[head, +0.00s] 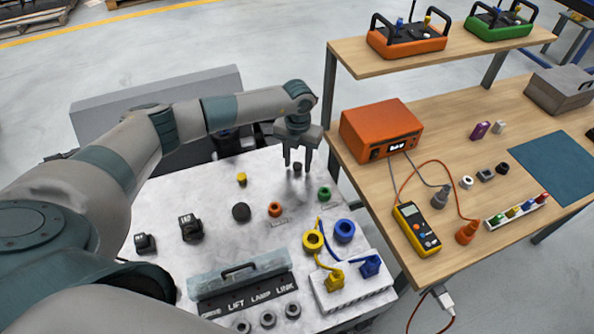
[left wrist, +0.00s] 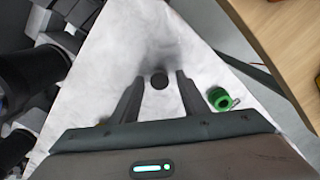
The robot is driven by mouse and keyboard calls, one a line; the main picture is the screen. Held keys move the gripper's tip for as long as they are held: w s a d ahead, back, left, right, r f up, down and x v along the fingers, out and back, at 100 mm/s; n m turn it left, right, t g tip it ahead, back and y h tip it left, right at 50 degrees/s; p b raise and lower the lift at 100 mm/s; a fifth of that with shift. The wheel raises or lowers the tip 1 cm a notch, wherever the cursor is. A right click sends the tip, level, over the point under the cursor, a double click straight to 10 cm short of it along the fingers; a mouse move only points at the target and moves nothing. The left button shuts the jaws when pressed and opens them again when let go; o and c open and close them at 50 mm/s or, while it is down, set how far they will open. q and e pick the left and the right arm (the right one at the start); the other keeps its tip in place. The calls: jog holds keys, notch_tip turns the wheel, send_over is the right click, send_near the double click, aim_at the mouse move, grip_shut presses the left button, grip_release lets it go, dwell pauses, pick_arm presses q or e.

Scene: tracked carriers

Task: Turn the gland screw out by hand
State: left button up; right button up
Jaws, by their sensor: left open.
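A small dark round knob (head: 297,168), which I take to be the gland screw, stands on the white panel (head: 215,180) near its far right corner. My left gripper (head: 298,166) points down over it, open, one finger on each side. In the left wrist view the dark knob (left wrist: 159,82) sits between the two fingertips (left wrist: 160,77), with a gap on both sides. The knob's lower part and thread are hidden. My right gripper is not in view.
A green ring fitting (head: 324,194) stands close to the right finger; it also shows in the left wrist view (left wrist: 220,99). The wooden bench (head: 370,190) with an orange box (head: 381,130) adjoins at right.

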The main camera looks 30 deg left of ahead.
pick_arm(q)
jog(key=shift+m, duration=0.3)
jog(key=shift+r, duration=0.1)
jog(key=shift+c, duration=0.3)
jog(key=c, duration=0.8)
jog(key=n+p, duration=0.2)
jog(key=n, duration=0.2)
jog(key=shift+r, duration=0.1)
jog(key=n+p, duration=0.2)
jog(key=n, duration=0.2)
jog(key=shift+s+n, duration=0.1)
jog(key=shift+n, duration=0.3)
jog(key=o, duration=0.9)
